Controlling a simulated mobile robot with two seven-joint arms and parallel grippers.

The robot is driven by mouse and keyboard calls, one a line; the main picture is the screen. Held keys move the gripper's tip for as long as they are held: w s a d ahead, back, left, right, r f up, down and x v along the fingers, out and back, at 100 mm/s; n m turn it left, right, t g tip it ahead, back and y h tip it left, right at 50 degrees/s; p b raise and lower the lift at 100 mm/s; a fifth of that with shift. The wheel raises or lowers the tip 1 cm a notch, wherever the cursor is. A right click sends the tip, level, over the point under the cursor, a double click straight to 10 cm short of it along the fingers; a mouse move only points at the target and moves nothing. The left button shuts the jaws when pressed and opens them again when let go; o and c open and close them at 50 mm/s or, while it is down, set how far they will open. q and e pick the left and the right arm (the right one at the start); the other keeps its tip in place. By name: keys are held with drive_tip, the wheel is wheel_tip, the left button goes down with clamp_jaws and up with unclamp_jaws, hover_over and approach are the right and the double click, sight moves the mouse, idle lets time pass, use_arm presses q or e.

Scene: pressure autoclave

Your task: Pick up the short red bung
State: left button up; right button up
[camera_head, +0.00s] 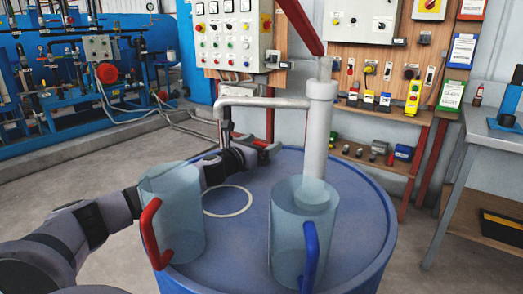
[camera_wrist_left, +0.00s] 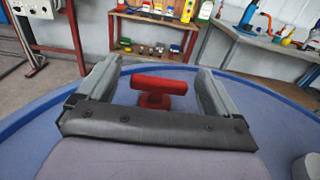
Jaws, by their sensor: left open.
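The short red bung (camera_wrist_left: 157,86) shows in the left wrist view as a red piece with a crossbar on top of a wider base, on the blue drum top (camera_wrist_left: 85,100). My left gripper (camera_wrist_left: 157,70) is open, one finger on each side of the bung, with a visible gap at each side. My right gripper is not in view.
On the drum top (camera_head: 235,245) stand a clear jug with a red handle (camera_head: 175,205), close to my left arm, and one with a blue handle (camera_head: 300,235). A white pipe (camera_head: 318,130) rises behind them. A workbench (camera_head: 490,130) is at the right.

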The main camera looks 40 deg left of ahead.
use_arm(q)
drive_tip(key=shift+w, duration=0.25)
drive_tip(key=c, duration=1)
drive_tip(key=shift+c, duration=0.2)
drive_tip(key=shift+r, duration=0.15)
